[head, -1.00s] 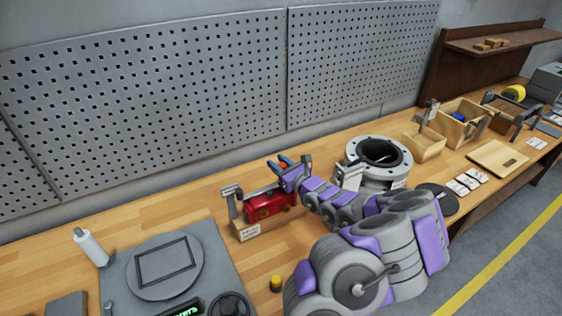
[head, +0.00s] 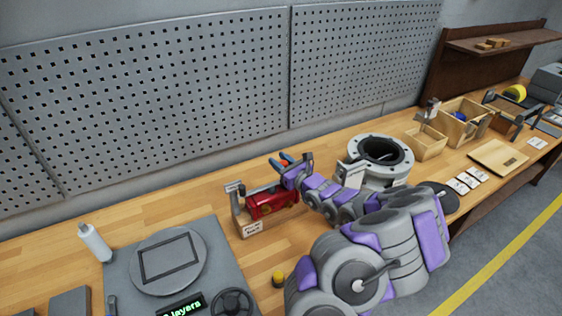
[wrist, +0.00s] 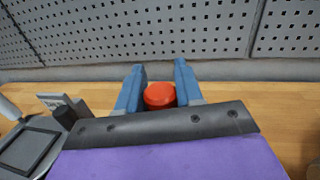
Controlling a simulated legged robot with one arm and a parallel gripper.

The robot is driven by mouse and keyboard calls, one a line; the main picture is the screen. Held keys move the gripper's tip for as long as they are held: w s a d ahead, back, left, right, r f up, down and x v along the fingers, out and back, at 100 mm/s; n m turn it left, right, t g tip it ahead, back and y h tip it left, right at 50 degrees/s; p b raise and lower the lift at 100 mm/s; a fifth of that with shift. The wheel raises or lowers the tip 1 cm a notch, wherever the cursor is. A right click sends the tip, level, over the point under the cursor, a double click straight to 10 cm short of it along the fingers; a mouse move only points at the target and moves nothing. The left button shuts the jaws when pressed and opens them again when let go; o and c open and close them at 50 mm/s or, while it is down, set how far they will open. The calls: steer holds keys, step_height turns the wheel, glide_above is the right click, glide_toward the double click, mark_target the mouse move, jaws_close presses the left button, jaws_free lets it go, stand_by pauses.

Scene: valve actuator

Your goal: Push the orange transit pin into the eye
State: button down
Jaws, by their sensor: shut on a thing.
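My gripper (head: 284,159) is at the back right of the red actuator body, its blue fingers pointing up and away. In the wrist view my gripper (wrist: 160,88) is shut on the orange transit pin (wrist: 159,95), whose round orange head sits between the two blue fingers. In the head view the pin is too small to make out well. The red actuator body (head: 268,203) lies in a wooden cradle (head: 246,230) with grey uprights, left of my wrist. I cannot make out the eye; the pin's far end is hidden.
A grey flanged valve body (head: 358,180) stands right of my wrist. A grey plate with a round disc (head: 190,275) and a white bottle (head: 95,243) are at the left. Wooden boxes (head: 427,143) stand at the far right. A perforated panel (head: 150,90) rises behind the bench.

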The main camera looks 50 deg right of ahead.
steer(key=shift+d+f, duration=0.1)
steer(key=shift+d, duration=0.1)
steer(key=shift+d+p, duration=0.45)
steer(key=shift+d, duration=0.1)
steer(key=shift+a, duration=0.4)
stand_by(0.5)
steer(key=shift+f+b, duration=0.65)
steer(key=shift+f, duration=1.4)
steer(key=c, duration=0.7)
jaws_free()
steer(key=shift+o, duration=0.2)
steer(key=shift+s, duration=0.1)
steer(key=s+a+p, duration=0.2)
steer(key=s, duration=1.5)
